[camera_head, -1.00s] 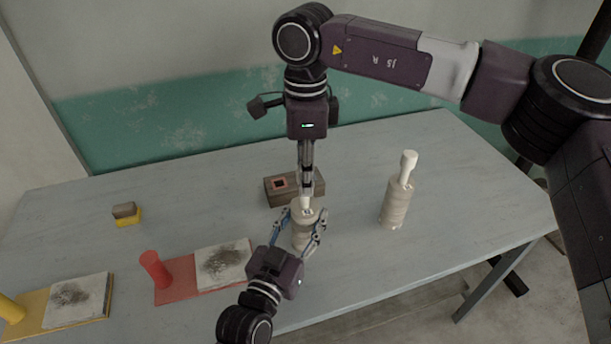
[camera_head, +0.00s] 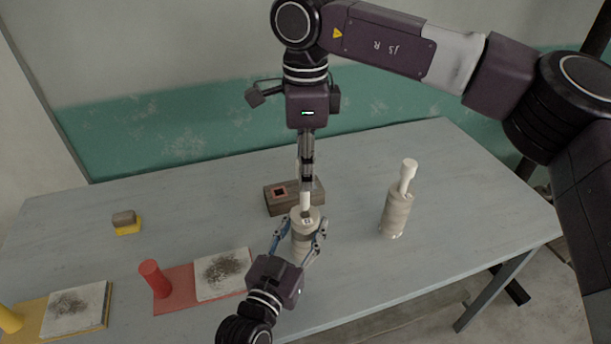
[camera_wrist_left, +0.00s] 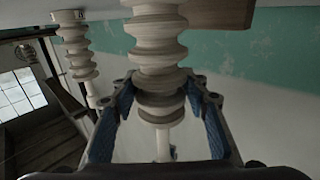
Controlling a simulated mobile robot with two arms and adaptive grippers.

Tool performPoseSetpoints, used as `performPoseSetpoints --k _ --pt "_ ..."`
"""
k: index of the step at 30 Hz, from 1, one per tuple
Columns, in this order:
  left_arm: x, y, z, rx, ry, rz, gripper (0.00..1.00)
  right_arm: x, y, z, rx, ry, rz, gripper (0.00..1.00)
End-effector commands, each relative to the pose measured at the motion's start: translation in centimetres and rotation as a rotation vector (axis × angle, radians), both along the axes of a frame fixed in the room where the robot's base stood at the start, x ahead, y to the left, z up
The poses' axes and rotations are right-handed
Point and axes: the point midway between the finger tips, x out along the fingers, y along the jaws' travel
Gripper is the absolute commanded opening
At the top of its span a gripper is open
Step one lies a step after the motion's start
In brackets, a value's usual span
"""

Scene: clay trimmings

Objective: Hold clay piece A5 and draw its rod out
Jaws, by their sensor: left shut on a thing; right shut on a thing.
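A pale, ridged clay piece (camera_head: 304,242) stands upright near the middle of the table, with a small mark on its top that is too small to read. My left gripper (camera_head: 299,238) is shut around its sides. In the left wrist view the piece (camera_wrist_left: 158,58) sits between the blue finger pads. A white rod (camera_head: 305,202) stands up out of its top, its lower part hidden inside the clay. My right gripper (camera_head: 306,184) points straight down from above and is shut on the rod's upper end.
A second clay piece (camera_head: 396,213) with a knobbed rod stands to the right. A brown block (camera_head: 282,206) with a red-edged square hole lies just behind. Red (camera_head: 172,300) and yellow (camera_head: 60,328) trays with slabs lie at left. The table's right side is mostly clear.

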Motion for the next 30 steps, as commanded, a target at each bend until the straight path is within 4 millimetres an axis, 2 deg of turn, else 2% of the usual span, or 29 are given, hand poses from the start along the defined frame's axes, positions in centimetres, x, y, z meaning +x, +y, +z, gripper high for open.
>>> performPoseSetpoints --k 6,13,14,18,20,30 --pt "0.01 0.03 -0.02 0.001 0.000 0.001 0.00 -0.05 0.05 1.22 0.001 0.000 0.001 0.00" --pt "0.00 0.03 -0.02 0.001 0.000 0.001 0.00 -0.06 0.04 1.32 0.001 0.001 0.001 0.00" --pt "0.00 0.03 -0.01 0.001 0.000 0.001 0.43 -0.05 0.04 1.32 0.001 0.001 0.001 0.00" --pt "0.00 0.03 -0.01 0.001 0.000 0.000 0.58 -0.05 0.04 1.31 0.000 0.001 0.001 0.00" --pt "0.01 0.02 -0.01 0.001 0.000 0.000 0.62 -0.05 0.04 1.31 0.000 0.001 0.001 0.00" --pt "-0.40 0.19 -0.05 0.001 0.001 0.000 0.62 -0.05 0.03 1.30 0.000 0.001 0.001 0.00"
